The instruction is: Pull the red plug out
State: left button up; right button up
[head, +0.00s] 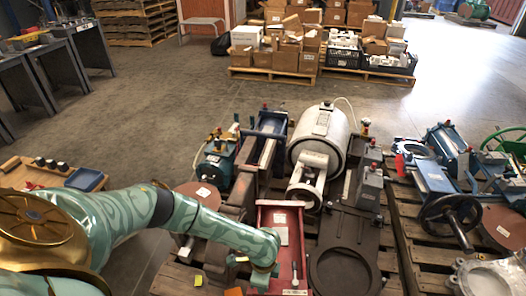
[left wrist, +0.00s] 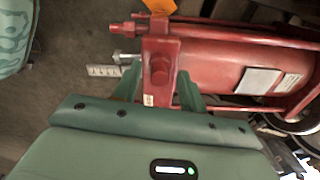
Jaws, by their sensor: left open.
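My left gripper (left wrist: 158,88) is open in the left wrist view, its two green fingers on either side of a red block with a round red plug-like knob (left wrist: 160,71). I cannot tell whether the fingers touch it. The block is at the end of a red cylinder (left wrist: 225,75) with tie rods and a white label. In the head view my left arm reaches in from the left, and its end (head: 263,272) is over the red machine (head: 282,222). The knob cannot be made out there. My right gripper is not in view.
Wooden pallets (head: 410,225) carry the machines, including a white cylindrical tank (head: 320,135) and a blue valve with a black handwheel (head: 450,215). Boxes on pallets (head: 275,78) stand at the back. Grey floor (head: 150,110) is clear between.

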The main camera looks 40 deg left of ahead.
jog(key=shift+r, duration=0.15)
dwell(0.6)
pick_arm(q)
jog(key=shift+c, duration=0.3)
grip_shut()
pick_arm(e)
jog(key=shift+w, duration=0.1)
pick_arm(q)
jog(key=shift+r, duration=0.1)
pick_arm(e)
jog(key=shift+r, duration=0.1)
